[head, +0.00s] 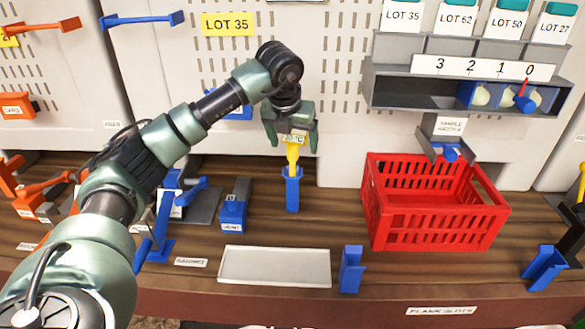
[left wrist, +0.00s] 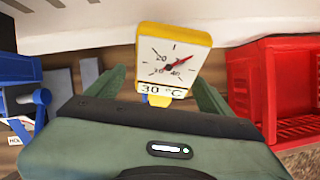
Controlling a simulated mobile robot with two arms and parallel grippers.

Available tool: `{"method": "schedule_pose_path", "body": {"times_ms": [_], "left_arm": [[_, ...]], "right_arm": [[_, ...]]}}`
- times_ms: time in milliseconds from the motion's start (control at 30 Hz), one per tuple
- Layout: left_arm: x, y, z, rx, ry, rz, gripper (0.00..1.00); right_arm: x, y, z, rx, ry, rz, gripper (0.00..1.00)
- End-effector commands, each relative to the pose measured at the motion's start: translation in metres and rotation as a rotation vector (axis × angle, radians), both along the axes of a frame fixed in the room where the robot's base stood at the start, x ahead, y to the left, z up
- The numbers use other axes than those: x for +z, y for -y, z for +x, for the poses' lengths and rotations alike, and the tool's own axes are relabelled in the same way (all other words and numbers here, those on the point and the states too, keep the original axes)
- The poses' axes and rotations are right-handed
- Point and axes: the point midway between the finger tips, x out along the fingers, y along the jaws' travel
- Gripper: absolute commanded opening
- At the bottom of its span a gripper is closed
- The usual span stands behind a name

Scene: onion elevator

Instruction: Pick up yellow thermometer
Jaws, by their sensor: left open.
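The yellow thermometer (head: 292,153) stands upright in a blue holder (head: 292,188) on the wooden counter. Its dial (left wrist: 172,62) faces the left wrist camera and shows a red needle and a "30 °C" label. My left gripper (head: 291,145) is open, with its fingers pointing down on either side of the thermometer's head. In the left wrist view the fingers (left wrist: 160,92) flank the dial, with a gap seen at least on the left. Whether either finger touches it cannot be told. The thermometer's lower end is hidden in the holder. My right gripper is not in view.
A red crate (head: 377,217) stands right of the holder, under a grey shelf unit (head: 410,88). A flat pale tray (head: 275,266) and a blue stand (head: 351,270) lie in front. Blue fixtures (head: 235,205) stand to the left. A perforated wall rises behind.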

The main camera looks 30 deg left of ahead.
Motion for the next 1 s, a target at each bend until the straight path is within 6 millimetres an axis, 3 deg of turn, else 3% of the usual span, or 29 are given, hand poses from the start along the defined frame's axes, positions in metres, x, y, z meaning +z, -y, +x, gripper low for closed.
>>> {"method": "schedule_pose_path", "body": {"times_ms": [33,200,433,467,733,767,1000], "left_arm": [[-0.003,0.000,0.003,0.000,-0.006,0.000,0.82],[-0.022,-0.002,0.010,0.000,-0.002,-0.001,0.82],[-0.026,-0.003,0.011,-0.001,0.000,0.000,0.82],[-0.026,-0.002,0.011,-0.001,0.000,0.000,0.79],[-0.026,-0.002,0.011,-0.001,0.000,0.000,0.04],[-0.026,-0.002,0.011,-0.001,0.000,0.000,0.00],[-0.025,-0.002,0.011,-0.001,0.001,0.000,0.00]], "right_arm": [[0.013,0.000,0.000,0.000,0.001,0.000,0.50],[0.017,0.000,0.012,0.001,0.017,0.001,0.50],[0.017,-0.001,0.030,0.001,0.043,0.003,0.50],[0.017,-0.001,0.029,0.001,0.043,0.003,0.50],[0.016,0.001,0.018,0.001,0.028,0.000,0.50],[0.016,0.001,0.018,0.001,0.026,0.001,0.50],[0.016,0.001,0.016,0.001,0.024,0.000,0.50]]}}
